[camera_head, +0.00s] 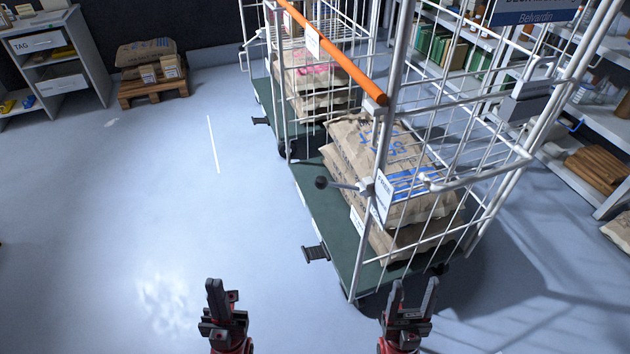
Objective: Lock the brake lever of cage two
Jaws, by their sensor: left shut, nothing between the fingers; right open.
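The nearer white wire cage (470,185) stands right of centre on a green base (322,222). A lever with a black ball knob (321,183) sticks out to the left from its corner post, roughly level. A white plate (382,196) beside the lever's pivot has lettering that seems to read "FREE". I cannot read a cage number. My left gripper (217,290) is shut and empty at the bottom, over the floor and apart from the lever. My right gripper (414,292) is open and empty in front of the cage.
Printed sacks (375,150) fill the nearer cage. A black pedal (315,253) juts from its base, and an orange bar (340,60) crosses its top. Another cage (270,88) stands behind. Shelves (605,120) line the right. The floor (120,210) at left is clear.

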